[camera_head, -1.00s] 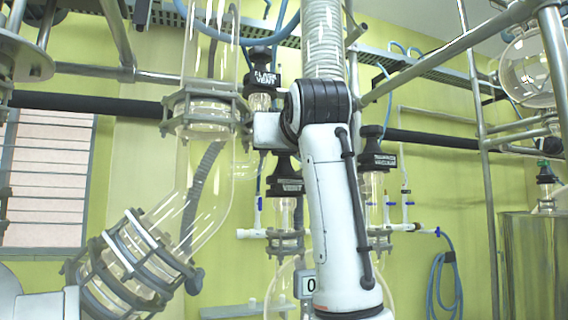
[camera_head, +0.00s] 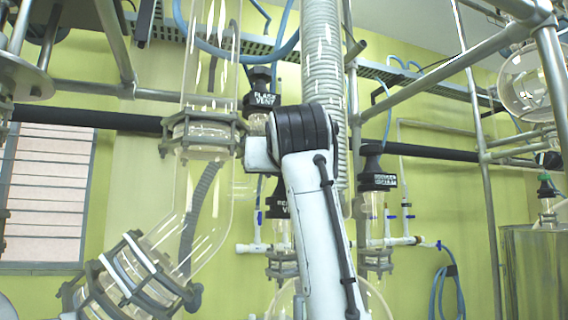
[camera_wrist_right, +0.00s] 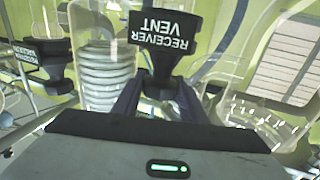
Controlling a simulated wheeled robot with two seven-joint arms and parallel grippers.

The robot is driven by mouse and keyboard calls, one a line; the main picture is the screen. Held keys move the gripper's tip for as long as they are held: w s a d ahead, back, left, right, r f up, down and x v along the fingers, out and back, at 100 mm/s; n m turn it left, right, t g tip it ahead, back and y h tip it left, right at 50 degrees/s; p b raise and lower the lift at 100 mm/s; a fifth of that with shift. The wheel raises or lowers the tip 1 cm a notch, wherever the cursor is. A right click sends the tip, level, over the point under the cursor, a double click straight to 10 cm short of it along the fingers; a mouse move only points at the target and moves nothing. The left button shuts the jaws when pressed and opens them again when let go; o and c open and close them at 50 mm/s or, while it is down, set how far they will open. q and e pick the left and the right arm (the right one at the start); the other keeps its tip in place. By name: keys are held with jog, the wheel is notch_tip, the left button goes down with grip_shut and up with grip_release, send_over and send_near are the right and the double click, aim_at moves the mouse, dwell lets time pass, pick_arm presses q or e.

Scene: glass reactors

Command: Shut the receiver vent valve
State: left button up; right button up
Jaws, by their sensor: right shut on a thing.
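The receiver vent valve has a black knob with a white-lettered label (camera_wrist_right: 165,35), shown upside down in the right wrist view. My right gripper (camera_wrist_right: 158,88) is shut on it, with one dark finger on each side of its narrow lower part. In the head view the valve's black knob (camera_head: 276,204) is mostly hidden behind my white right arm, and only its left part with part of the label shows. My right gripper is hidden there by the arm. My left gripper is not in view.
The flask vent valve (camera_head: 262,98) stands behind my arm's joint. Another black-knobbed, labelled valve (camera_head: 378,178) stands close to the right. A large glass tube (camera_head: 205,190) with clamps is at left. Metal rails (camera_head: 455,65) and a ribbed hose (camera_head: 323,55) surround the arm.

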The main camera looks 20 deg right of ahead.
jog(key=m+g+h+p, duration=0.1)
jog(key=h, duration=0.1)
jog(key=m+g+h+p, duration=0.1)
jog(key=h, duration=0.1)
jog(key=m+h+p, duration=0.2)
jog(key=shift+r+g, duration=0.3)
jog(key=shift+g, duration=0.1)
jog(key=shift+f+m+g+h, duration=0.2)
jog(key=shift+m+g+h, duration=0.1)
jog(key=shift+m+h, duration=0.2)
jog(key=shift+m+g+h, duration=0.3)
jog(key=o, duration=0.9)
jog(key=shift+c, duration=0.2)
jog(key=shift+b, duration=0.3)
